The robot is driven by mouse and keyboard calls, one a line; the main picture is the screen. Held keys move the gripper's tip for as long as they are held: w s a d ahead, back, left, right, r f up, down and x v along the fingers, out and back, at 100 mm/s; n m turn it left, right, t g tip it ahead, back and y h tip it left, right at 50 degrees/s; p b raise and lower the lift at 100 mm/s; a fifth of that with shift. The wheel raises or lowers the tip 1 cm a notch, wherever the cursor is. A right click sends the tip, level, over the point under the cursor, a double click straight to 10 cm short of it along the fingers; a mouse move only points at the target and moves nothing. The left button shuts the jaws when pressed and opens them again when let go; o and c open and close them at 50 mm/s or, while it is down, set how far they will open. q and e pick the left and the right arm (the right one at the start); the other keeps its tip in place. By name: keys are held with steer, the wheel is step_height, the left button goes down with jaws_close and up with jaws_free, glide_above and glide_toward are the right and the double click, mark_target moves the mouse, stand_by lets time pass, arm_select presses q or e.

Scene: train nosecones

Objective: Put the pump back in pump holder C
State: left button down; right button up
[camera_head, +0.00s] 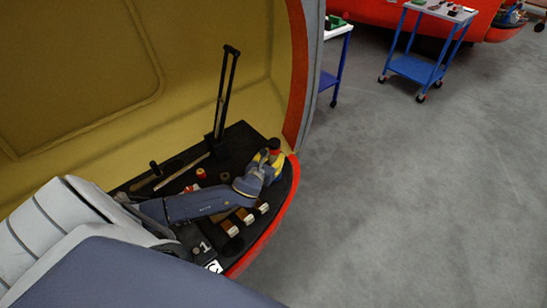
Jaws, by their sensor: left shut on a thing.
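My left arm comes in from the left, and its gripper (272,162) is at the right end of the black tray (286,187). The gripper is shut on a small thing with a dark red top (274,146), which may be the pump. The fingers and arm hide most of it, so its shape and any contact with the tray are unclear. No letter C is readable, so I cannot tell which spot is pump holder C. My right gripper is not in view.
A tall black upright frame (228,95) stands at the tray's back. A red-and-yellow cylinder (201,174), a long light stick (182,170) and brown-and-white blocks (246,216) lie around the arm. An orange-red rim (262,241) edges the tray. Blue carts (420,68) stand on open grey floor.

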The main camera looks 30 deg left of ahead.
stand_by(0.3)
arm_select(q)
steer(key=c, duration=0.9)
jaws_free()
steer(key=shift+f, duration=0.15)
steer(key=shift+r, duration=0.2)
steer(key=v, duration=1.2)
steer(key=shift+a, duration=0.1)
